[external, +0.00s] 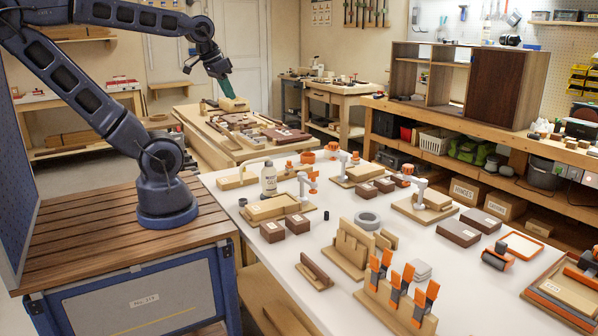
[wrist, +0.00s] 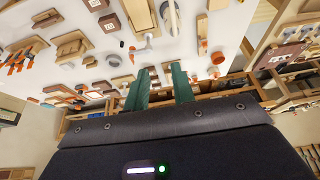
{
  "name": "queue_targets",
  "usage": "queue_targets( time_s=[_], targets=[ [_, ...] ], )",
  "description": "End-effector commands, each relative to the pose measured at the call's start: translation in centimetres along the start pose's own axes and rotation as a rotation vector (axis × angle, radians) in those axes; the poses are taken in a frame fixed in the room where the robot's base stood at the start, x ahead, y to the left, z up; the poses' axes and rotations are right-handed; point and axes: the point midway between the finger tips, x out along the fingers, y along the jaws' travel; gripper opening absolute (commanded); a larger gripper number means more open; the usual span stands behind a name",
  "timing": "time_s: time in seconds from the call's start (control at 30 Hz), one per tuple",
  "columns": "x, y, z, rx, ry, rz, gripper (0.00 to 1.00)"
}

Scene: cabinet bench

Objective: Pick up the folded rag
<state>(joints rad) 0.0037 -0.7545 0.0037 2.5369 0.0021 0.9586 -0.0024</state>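A small grey folded cloth, which looks like the folded rag (external: 420,270), lies flat on the white table (external: 330,300), behind the orange-topped tools on a wooden rack. I cannot pick it out for sure in the wrist view. My gripper (external: 226,90) is raised at the upper left, in front of the door and far from the rag. In the wrist view my gripper (wrist: 161,70) shows two green fingers spread apart with nothing held between them.
Wooden blocks (external: 345,250), a grey ring (external: 367,220), dark boxes (external: 458,233), a white bottle (external: 268,180) and orange-and-white clamps crowd the table. The orange-topped rack (external: 395,300) stands close to the rag. A wooden cabinet (external: 505,88) stands on the bench behind.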

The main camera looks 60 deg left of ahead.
Motion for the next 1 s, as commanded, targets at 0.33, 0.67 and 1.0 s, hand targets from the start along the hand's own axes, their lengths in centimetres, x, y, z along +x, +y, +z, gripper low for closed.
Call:
queue_targets(
  time_s=[0.33,0.67,1.0],
  targets=[
    [0.0,0.0,0.0,0.000,0.000,0.000,0.45],
    [0.0,0.0,0.0,0.000,0.000,0.000,0.76],
    [0.7,1.2,-2.7,0.083,-0.014,-0.003,0.76]
  ],
)
